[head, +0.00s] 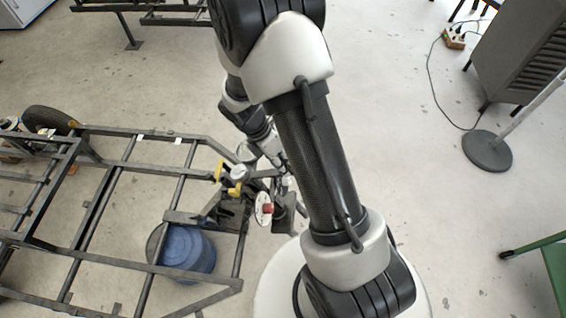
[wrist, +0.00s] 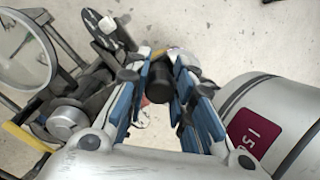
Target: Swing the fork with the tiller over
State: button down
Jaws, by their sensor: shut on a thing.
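My gripper (wrist: 163,74) fills the middle of the wrist view, its blue-padded fingers closed around a dark cylindrical end, taken as the tiller's grip (wrist: 159,86). The rest of the tiller is mostly hidden by the fingers. In the head view, my gripper (head: 272,160) is at the front end of the frame, partly covered by my arm. The fork assembly (head: 232,210), dark metal with yellow parts beside it, sits at that frame end. A white disc with a red centre (head: 265,208) is close to it. The fork's exact angle cannot be told.
The dark tube frame (head: 108,195) spreads across the left, with a wheel (head: 48,119) at its far side. A blue drum (head: 188,248) stands under the frame. A grey cabinet (head: 515,55) and a round stand base (head: 487,151) are at right. Floor between is clear.

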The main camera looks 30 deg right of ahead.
jog(key=c, duration=1.4)
grip_release()
jog(key=shift+o, duration=0.2)
jog(key=v, duration=1.2)
jog(key=s+a+r+m+t+y+b, duration=0.2)
jog(key=s+r+m+t+b, duration=0.15)
jog(key=s+r+m, duration=0.6)
jog(key=s+a+r+m+t+y+b, duration=0.1)
jog(key=s+a+r+m+t, duration=0.2)
jog(key=s+m, duration=0.5)
jog(key=shift+r+m+t+y, duration=0.3)
jog(key=shift+m+t, duration=0.15)
jog(key=shift+m, duration=0.7)
